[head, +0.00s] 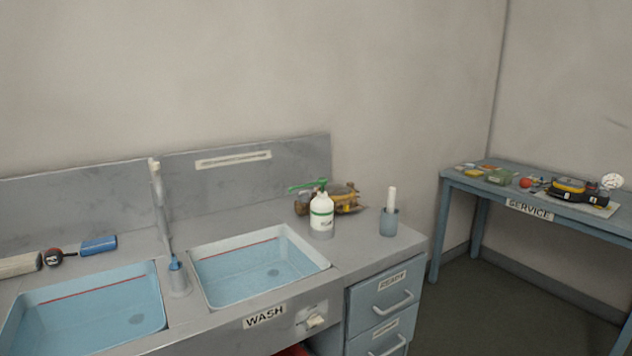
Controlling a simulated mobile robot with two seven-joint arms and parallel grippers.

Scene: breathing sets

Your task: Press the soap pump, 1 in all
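The soap pump is a white bottle (321,213) with a green band and a green pump head (309,185). It stands upright on the grey wash counter, just right of the right basin's back corner. The pump's spout points left. Neither of my grippers shows in the head view.
A brown and yellow object (346,198) sits behind the bottle. A blue cup (389,223) holding a white stick stands right. A service table (480,186) stands far right.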

